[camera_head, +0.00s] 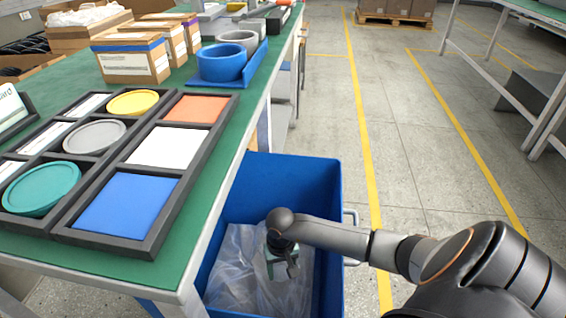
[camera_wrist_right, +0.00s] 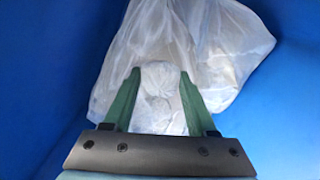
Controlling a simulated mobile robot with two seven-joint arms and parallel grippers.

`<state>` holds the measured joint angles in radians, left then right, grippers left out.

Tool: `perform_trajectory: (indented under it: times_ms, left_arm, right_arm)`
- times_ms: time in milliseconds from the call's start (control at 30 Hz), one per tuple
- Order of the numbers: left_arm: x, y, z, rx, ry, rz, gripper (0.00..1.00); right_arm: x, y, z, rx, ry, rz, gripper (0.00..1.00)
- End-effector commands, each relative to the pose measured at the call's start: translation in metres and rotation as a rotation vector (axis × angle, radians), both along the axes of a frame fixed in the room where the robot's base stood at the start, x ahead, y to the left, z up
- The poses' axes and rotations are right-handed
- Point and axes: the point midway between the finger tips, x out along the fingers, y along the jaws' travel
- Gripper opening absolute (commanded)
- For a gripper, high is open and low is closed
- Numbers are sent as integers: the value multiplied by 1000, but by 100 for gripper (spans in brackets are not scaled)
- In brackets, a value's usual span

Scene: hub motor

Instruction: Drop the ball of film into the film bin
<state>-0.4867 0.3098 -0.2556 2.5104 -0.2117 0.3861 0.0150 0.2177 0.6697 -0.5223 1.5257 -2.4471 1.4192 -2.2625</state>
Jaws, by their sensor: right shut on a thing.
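My right gripper (camera_head: 284,262) reaches down inside the blue film bin (camera_head: 300,175), which stands on the floor beside the green table. In the right wrist view, the gripper's two green fingers (camera_wrist_right: 159,74) are shut on a whitish crumpled ball of film (camera_wrist_right: 160,88). Translucent film (camera_wrist_right: 215,45) lies in the bin beyond and around the fingers; it also shows in the head view (camera_head: 236,272). Whether the ball touches this film I cannot tell. In the head view the ball is not clearly visible behind the gripper. My left gripper is not in view.
The green table (camera_head: 205,130) runs along the bin's left side. It carries dark trays with coloured lids and squares (camera_head: 140,195), blue and grey rings (camera_head: 222,62) and cardboard boxes (camera_head: 130,60). The floor right of the bin is clear, with yellow lines.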

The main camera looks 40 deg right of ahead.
Motion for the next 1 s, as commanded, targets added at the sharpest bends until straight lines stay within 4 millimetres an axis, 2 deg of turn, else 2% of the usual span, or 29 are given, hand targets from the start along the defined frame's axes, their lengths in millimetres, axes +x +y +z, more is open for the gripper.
perform_trajectory:
  times_ms: [67,233,633,667,900,1000]
  left_arm:
    - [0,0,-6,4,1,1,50]
    - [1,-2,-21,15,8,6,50]
    - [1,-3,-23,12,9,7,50]
    - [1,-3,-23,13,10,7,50]
    - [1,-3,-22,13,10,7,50]
    - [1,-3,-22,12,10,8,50]
  right_arm:
    - [-2,-6,-10,-1,3,-3,6]
    - [-2,-5,-36,1,2,-3,6]
    - [-1,-6,-41,-1,0,0,6]
    - [-1,-6,-41,-1,0,0,58]
    - [-1,-5,-40,-1,0,-1,85]
    - [-1,-5,-40,0,1,0,87]
